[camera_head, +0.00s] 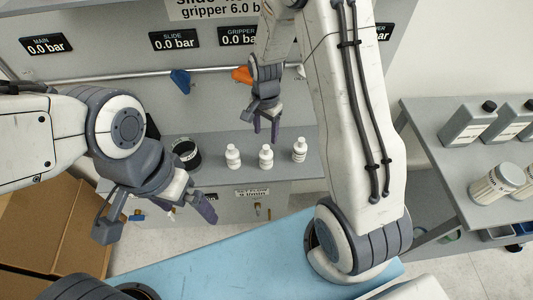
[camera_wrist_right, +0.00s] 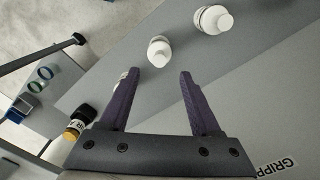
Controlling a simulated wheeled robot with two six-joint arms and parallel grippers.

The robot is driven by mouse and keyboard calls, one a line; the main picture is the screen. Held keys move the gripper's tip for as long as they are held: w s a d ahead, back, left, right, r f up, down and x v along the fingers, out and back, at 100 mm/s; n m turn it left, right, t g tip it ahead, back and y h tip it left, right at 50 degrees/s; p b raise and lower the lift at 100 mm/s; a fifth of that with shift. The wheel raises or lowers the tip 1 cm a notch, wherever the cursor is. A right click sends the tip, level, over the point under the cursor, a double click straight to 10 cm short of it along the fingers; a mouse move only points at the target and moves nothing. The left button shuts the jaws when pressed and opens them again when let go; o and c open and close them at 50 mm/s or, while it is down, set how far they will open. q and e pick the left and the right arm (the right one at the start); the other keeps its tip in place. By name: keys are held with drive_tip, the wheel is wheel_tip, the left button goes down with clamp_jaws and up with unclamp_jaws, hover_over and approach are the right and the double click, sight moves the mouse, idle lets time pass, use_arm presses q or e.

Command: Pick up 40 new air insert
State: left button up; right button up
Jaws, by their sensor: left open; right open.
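Three small white stepped pieces stand in a row on the grey bench: a left one (camera_head: 233,156), a middle one (camera_head: 266,157) and a right one (camera_head: 299,150). Which one is the air insert I cannot tell. My right gripper (camera_head: 266,138) is above and behind the row, near the middle piece; its fingers point down. In the right wrist view it is open and empty (camera_wrist_right: 160,75). One white piece (camera_wrist_right: 159,52) lies just beyond the fingertips, another (camera_wrist_right: 213,20) further up. A third is mostly hidden behind the left finger. My left gripper (camera_head: 155,218) is open and empty in front of the bench.
A black cup (camera_head: 186,153) stands left of the row. Blue (camera_head: 180,80) and orange (camera_head: 241,75) parts are at the panel behind. A side table (camera_head: 440,170) at right holds grey and white bottles. A cardboard box (camera_head: 50,220) is at left. A blue surface (camera_head: 230,260) lies in front.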

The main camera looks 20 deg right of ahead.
sight(266, 147)
wheel_tip(266, 147, down, 8)
drive_tip(key=shift+f+p, duration=0.15)
drive_tip(key=shift+p, duration=0.55)
clamp_jaws()
idle(1.1)
